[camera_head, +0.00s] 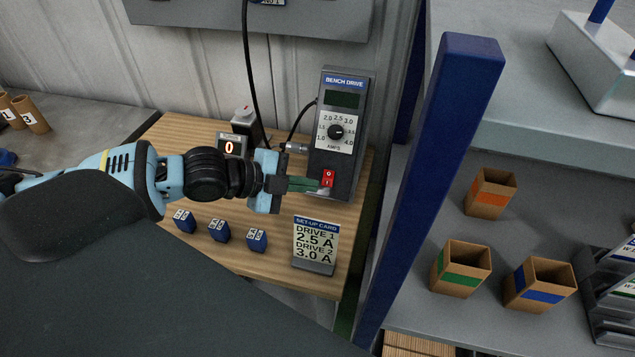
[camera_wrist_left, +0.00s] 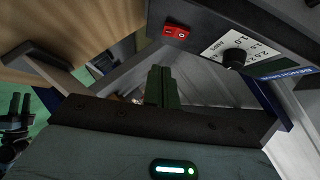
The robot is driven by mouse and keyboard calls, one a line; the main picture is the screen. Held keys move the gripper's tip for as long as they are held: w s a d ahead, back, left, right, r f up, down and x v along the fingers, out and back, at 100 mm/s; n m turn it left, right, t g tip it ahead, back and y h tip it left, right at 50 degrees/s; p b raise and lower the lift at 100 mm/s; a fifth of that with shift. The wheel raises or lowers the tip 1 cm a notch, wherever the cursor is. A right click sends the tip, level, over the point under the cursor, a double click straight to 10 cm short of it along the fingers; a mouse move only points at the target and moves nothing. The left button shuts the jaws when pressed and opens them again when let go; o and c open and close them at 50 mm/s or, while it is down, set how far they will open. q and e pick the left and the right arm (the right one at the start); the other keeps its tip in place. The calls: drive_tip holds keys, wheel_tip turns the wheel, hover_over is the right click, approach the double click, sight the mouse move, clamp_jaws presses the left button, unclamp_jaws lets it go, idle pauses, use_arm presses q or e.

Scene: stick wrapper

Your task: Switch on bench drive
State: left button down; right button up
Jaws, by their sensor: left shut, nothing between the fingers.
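The bench drive (camera_head: 349,112) is a dark grey upright box at the back of the wooden bench, with a dark display (camera_head: 343,99) and an amps dial (camera_head: 336,132). Its red rocker switch (camera_head: 327,179) is low on the front and also shows in the left wrist view (camera_wrist_left: 176,31). My left gripper (camera_head: 312,185) is shut and empty, its green fingertips right beside the switch in the head view. The left wrist view shows the closed fingers (camera_wrist_left: 162,87) below the switch; I cannot tell whether they touch it.
A set-up card (camera_head: 315,245) stands at the bench's front right, and several small blue blocks (camera_head: 220,231) stand left of it. A small counter (camera_head: 229,147) reads 0. A blue post (camera_head: 440,150) and a shelf with open boxes (camera_head: 461,269) are on the right.

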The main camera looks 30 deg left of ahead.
sight(332, 184)
use_arm(q)
drive_tip(key=w+f, duration=0.2)
drive_tip(key=w, duration=0.1)
drive_tip(key=shift+w+d+f, duration=0.15)
drive_tip(key=shift+d+f, duration=0.1)
drive_tip(key=shift+f, duration=0.15)
drive_tip(key=shift+w+a+f, duration=0.1)
drive_tip(key=shift+w+f, duration=0.25)
drive_tip(key=shift+w, duration=0.05)
use_arm(e)
drive_tip(key=shift+s+d+f, duration=0.15)
drive_tip(key=shift+f, duration=0.15)
use_arm(q)
drive_tip(key=shift+w+f+b, duration=0.2)
drive_tip(key=shift+f+b, duration=0.1)
drive_tip(key=shift+b, duration=0.15)
drive_tip(key=shift+s+r, duration=0.25)
drive_tip(key=shift+s, duration=0.1)
drive_tip(key=shift+w+r, duration=0.15)
drive_tip(key=shift+w, duration=0.15)
drive_tip(key=shift+s+r+p, duration=0.1)
drive_tip(key=shift+r+p, duration=0.25)
drive_tip(key=shift+r, duration=0.3)
use_arm(e)
drive_tip(key=shift+r, duration=0.2)
